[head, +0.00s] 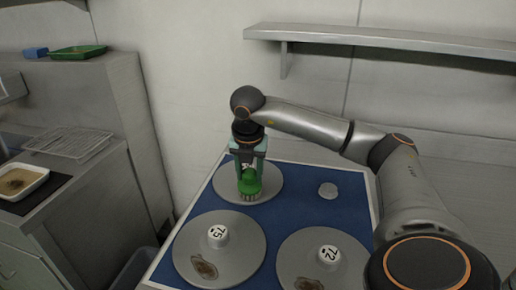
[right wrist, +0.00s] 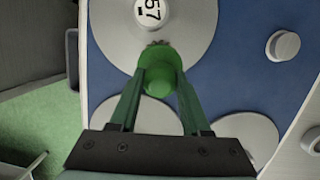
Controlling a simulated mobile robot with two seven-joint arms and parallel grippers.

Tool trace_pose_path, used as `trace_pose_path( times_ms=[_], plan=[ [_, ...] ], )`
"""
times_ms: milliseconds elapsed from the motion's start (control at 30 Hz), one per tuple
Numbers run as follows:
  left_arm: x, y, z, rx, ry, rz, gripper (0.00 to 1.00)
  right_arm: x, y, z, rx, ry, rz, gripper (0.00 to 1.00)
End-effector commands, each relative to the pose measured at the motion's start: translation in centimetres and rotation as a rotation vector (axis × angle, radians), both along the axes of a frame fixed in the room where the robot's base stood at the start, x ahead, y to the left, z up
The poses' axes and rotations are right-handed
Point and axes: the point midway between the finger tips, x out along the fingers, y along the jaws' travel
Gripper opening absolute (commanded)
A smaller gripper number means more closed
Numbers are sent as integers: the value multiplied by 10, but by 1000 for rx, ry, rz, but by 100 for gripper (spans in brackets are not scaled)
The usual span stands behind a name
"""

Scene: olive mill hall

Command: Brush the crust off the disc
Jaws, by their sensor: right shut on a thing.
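My right gripper (head: 250,172) is shut on a green brush (head: 249,186), bristles down, over the far grey disc (head: 272,187). In the right wrist view the brush (right wrist: 160,75) is between the fingers (right wrist: 158,88), over the near part of that disc (right wrist: 195,35). Its knob (right wrist: 148,14) seems to read 57. A small brown patch of crust (right wrist: 157,43) shows at the brush's edge; bristle contact cannot be told. Two nearer discs, marked 75 (head: 190,243) and 72 (head: 295,255), carry brown crusts (head: 204,268) (head: 309,284). My left gripper is not in view.
The discs lie on a blue-topped table (head: 300,205) with a pale rim. A loose pale knob (head: 328,190) stands at its right. A wall shelf (head: 400,40) hangs behind. A counter at left holds a wire rack (head: 72,142) and a white tray (head: 40,172).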

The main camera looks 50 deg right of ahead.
Motion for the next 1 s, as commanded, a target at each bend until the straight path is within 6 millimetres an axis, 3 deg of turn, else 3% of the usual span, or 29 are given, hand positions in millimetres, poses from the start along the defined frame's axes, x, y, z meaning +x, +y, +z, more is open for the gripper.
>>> trace_pose_path(
  times_ms=[633,1000],
  plan=[
    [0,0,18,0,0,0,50,30,30,0,2,3,3,0],
    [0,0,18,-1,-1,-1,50,32,31,1,0,1,0,0]
  ],
)
